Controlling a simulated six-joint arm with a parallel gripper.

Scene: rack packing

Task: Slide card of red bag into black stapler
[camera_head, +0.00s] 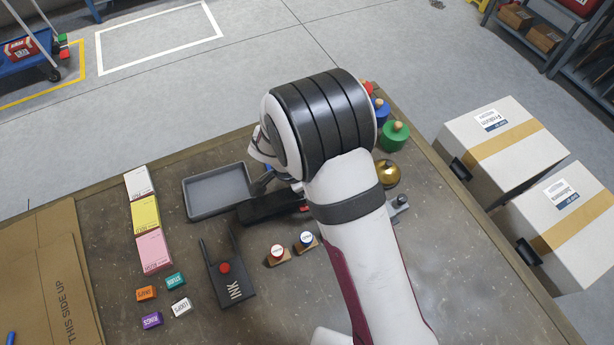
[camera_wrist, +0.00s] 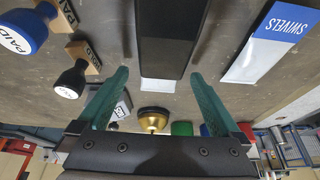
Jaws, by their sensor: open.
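The black stapler (camera_head: 268,208) lies on the table just left of my arm, partly covered by it. A long black body (camera_wrist: 168,35) in the wrist view looks like the stapler, with a pale plate at its near end. My gripper (camera_wrist: 160,74) is open, its two green fingers apart on either side of that end; nothing is seen held. In the head view my wrist hides most of the gripper. A bag with a blue SWIVELS card (camera_wrist: 283,22) lies to the right in the wrist view. I cannot make out a red bag; a small red patch (camera_head: 304,208) shows beside my arm.
A brass bell (camera_head: 387,174) and a green knobbed piece (camera_head: 394,138) are right of my arm. Colored pads (camera_head: 147,215) lie left.

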